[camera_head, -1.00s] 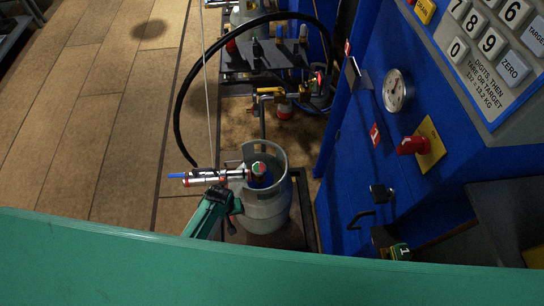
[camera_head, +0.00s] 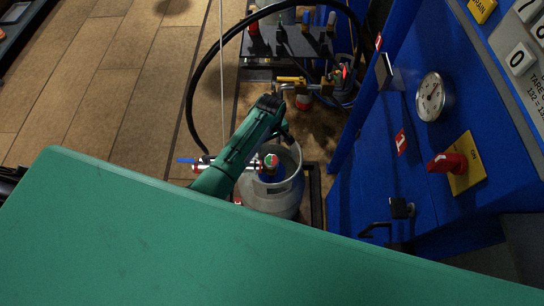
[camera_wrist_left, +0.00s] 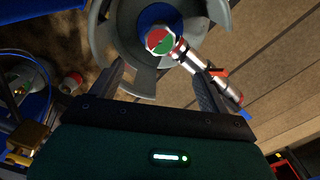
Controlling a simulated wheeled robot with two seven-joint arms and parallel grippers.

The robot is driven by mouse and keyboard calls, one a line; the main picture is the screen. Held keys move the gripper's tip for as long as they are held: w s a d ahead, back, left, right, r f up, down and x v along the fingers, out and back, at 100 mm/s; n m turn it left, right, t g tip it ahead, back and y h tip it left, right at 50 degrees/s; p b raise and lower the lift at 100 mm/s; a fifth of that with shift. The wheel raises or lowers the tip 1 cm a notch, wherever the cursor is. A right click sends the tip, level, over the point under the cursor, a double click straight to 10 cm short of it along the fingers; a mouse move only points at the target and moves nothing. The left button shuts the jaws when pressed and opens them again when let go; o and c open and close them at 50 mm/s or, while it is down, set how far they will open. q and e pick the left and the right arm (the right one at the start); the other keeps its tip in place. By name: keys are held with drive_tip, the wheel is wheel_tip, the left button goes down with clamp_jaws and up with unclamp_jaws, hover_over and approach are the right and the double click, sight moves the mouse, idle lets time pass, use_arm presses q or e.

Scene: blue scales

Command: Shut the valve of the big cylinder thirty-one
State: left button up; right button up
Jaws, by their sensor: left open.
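The big grey cylinder (camera_head: 272,203) stands upright on the floor in the head view, inside its open guard collar; I cannot read a number on it. Its valve top, a red and green cap (camera_head: 271,161), shows in the collar. It also shows in the left wrist view as a valve cap (camera_wrist_left: 160,40). A silver connector with red bands (camera_wrist_left: 205,66) runs out sideways from the valve. My left gripper (camera_head: 287,134) hangs near the collar's far side. My right gripper is out of view.
A blue cabinet (camera_head: 385,170) with a gauge (camera_head: 430,97) and a red knob (camera_head: 447,163) stands at the right. A black hose (camera_head: 190,105) arches over the floor. A dark shelf (camera_head: 290,42) with fittings is behind. Wooden floor (camera_head: 100,90) at left is clear.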

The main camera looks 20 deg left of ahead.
sight(271, 159)
use_arm(q)
wheel_tip(271, 159, down, 12)
drive_tip(key=shift+r+b, duration=0.2)
drive_tip(key=shift+b, duration=0.45)
drive_tip(key=c, duration=1)
